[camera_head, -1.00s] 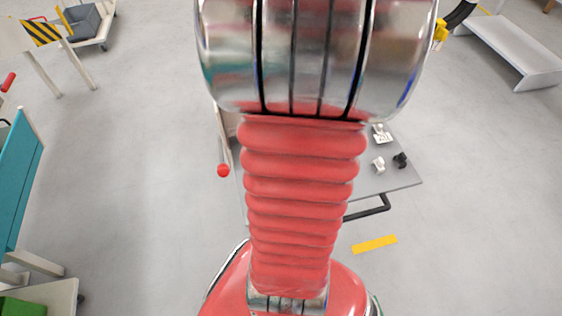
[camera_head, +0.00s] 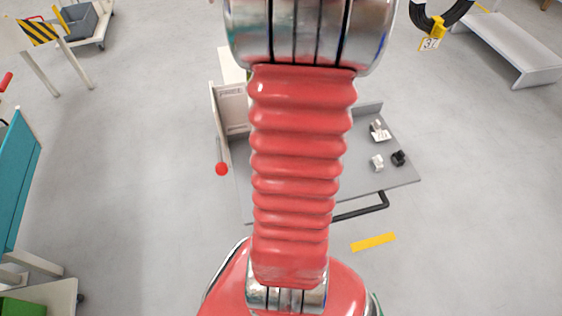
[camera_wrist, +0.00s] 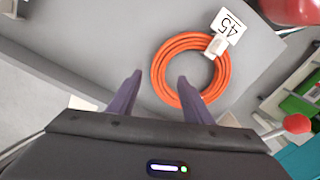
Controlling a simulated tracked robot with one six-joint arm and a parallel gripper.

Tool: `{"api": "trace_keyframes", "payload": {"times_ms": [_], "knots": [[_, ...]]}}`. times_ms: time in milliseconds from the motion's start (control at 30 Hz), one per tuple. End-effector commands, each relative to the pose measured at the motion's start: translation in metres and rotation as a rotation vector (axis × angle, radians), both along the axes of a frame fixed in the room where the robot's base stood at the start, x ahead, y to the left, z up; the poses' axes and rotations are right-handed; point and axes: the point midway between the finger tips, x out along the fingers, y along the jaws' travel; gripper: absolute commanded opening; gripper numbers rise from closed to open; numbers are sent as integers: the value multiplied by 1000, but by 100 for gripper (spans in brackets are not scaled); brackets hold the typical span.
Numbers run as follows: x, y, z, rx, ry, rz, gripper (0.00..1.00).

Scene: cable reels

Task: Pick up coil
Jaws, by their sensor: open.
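In the wrist view an orange coil (camera_wrist: 222,78) lies flat on a grey surface (camera_wrist: 105,42), with a white clip and a white tag reading 45 (camera_wrist: 228,26) at its upper right. My gripper (camera_wrist: 160,75) is open and empty. In the head view my arm hides the gripper and the orange coil. A black coil (camera_head: 463,14) with a yellow clip and a tag reading 37 (camera_head: 430,44) shows at the upper right.
A grey cart top (camera_head: 360,172) with small white and black parts (camera_head: 398,158) stands behind my arm. A red knob (camera_head: 222,169) is at its left; a red knob (camera_wrist: 297,124) also shows right of the coil. A bench (camera_head: 512,50) stands far right.

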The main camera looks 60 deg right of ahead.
Motion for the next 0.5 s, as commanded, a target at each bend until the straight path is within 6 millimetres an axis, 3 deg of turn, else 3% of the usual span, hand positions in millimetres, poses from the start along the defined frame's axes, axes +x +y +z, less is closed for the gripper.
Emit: {"api": "trace_keyframes", "payload": {"times_ms": [500], "knots": [[0, -3, -48, 3, 1, -1, 45]]}}
